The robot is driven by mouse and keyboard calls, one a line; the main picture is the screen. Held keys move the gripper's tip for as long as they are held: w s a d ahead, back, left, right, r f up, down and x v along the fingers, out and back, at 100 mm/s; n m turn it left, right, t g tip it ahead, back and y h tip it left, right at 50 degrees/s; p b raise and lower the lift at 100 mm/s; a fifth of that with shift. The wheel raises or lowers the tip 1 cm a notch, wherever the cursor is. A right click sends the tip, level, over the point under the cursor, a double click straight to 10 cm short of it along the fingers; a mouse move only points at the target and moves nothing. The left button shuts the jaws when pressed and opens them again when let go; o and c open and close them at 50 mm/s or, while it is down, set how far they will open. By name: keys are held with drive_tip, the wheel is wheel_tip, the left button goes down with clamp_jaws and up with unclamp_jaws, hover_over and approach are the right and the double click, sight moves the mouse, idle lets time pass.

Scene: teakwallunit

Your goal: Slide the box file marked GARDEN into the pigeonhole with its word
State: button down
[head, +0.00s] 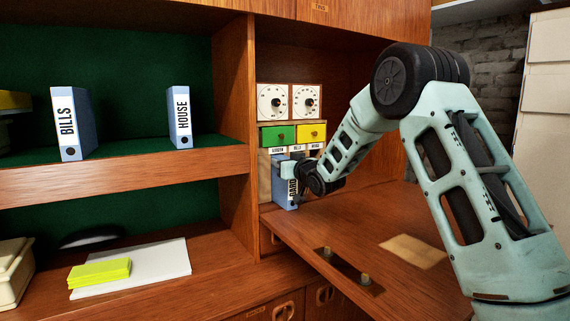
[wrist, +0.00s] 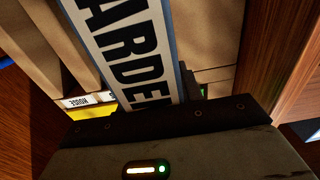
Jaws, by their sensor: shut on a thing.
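The blue box file marked GARDEN (head: 279,192) stands roughly upright at the front of the pigeonhole unit (head: 265,178), below the label GARDEN (head: 278,150) at the left. How far it is inside the opening, I cannot tell. My gripper (head: 299,171) is shut on the file and hides part of its word. In the wrist view the file's spine (wrist: 125,45) shows the letters ARDE, and its lower end runs behind the dark gripper edge. Labels BILLS (head: 298,149) and HOUSE (head: 314,148) sit to the right; the openings below them are mostly hidden by my arm.
Green (head: 277,135) and yellow (head: 311,133) drawers and two dials sit above the pigeonholes. Files marked BILLS (head: 72,124) and HOUSE (head: 180,118) stand on the left shelf. A wooden upright (head: 235,135) borders the unit's left. The fold-down desk (head: 325,232) is largely clear.

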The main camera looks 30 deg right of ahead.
drive_tip(key=shift+w+r, duration=0.1)
drive_tip(key=shift+w, duration=0.45)
drive_tip(key=c, duration=0.8)
unclamp_jaws()
drive_tip(key=shift+c, duration=0.2)
drive_tip(key=shift+s, duration=0.1)
drive_tip(key=s+p, duration=0.2)
drive_tip(key=s, duration=1.5)
drive_tip(key=shift+s+d+p, duration=0.15)
drive_tip(key=shift+d+p, duration=0.1)
drive_tip(key=shift+p, duration=0.05)
